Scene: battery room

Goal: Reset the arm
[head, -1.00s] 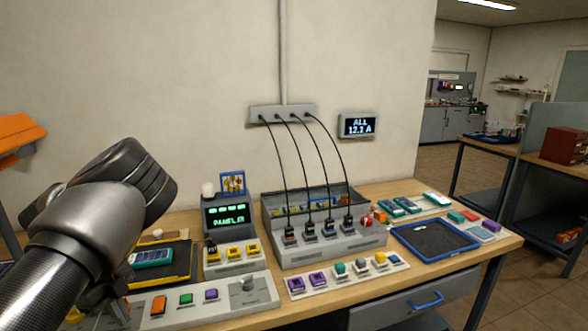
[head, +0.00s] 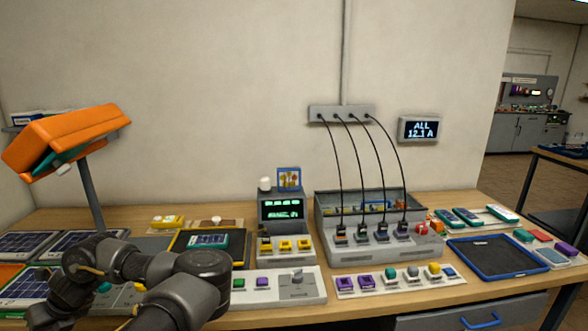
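One dark grey and black arm of mine, which I take to be the left, rises from the bottom edge in the head view. It bends left over the front left of the workbench. Its far end, with the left gripper (head: 62,308), is low at the left, close to the solar panels. The fingers are too dark and small to make out, so I cannot tell if they are open or hold anything. My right arm and its gripper are not in view.
The wooden workbench (head: 458,211) carries solar panels (head: 28,243), a green-screen console (head: 281,211), a grey charger box with cables (head: 383,248), a control strip (head: 310,287) and a blue-rimmed tray (head: 497,279). An orange lamp (head: 75,138) overhangs the left. The wall display (head: 419,129) reads "ALL 12.1 A".

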